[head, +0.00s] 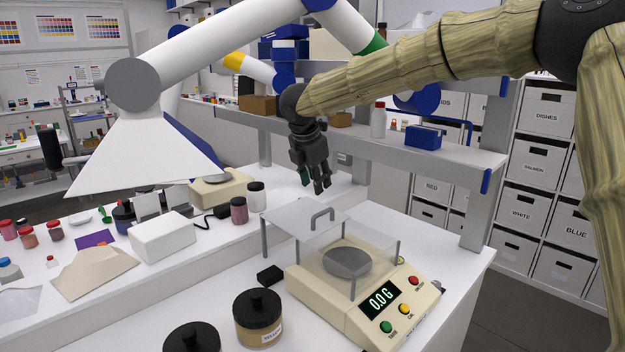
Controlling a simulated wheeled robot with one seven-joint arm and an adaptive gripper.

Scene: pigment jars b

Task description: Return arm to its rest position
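My gripper (314,184) is dark and hangs at the end of my wood-textured arm, pointing down. It is in the air in front of the grey shelf, above and behind the balance. Its fingertips look apart, with nothing between them. The cream balance (330,310) stands on the white bench and reads 0.0 G. Its pan (347,262) is empty, under a clear cover (305,222) with a handle.
Another black lid (192,338) shows at the bottom edge. A white lamp shade (142,158) hangs at left. The grey shelf (400,150) carries a blue box (423,137) and a white bottle (378,120). A white box (163,237) and several small jars stand at left.

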